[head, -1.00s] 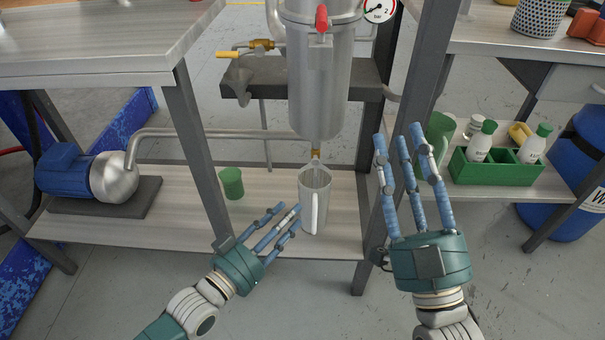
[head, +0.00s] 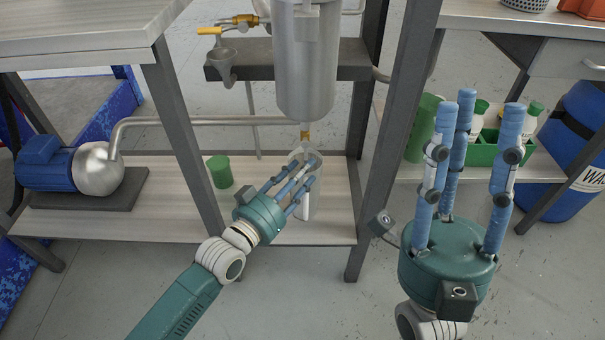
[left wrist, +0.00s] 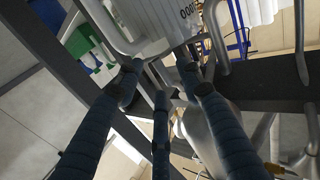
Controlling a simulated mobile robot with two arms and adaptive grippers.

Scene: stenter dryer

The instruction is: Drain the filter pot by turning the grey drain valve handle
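The filter pot (head: 305,70) is a steel cylinder hanging in the frame, with a small brass drain fitting (head: 305,134) under it. I cannot make out the grey drain valve handle. A pale measuring jug (head: 306,208) stands on the lower shelf below the fitting; my left fingers partly cover it. My left gripper (head: 304,165) is at the jug's top, below the fitting, fingers apart. In the left wrist view, these fingers (left wrist: 158,80) are spread near the jug (left wrist: 168,18); contact is unclear. My right gripper (head: 480,108) is raised, open and empty, right of the frame leg.
A green cup (head: 220,172) stands on the lower shelf. A pump (head: 65,168) sits at left, its pipe (head: 200,121) running toward the pot. A table leg (head: 187,130) and a frame leg (head: 392,150) flank my left gripper. A green bottle crate (head: 483,152) is at right.

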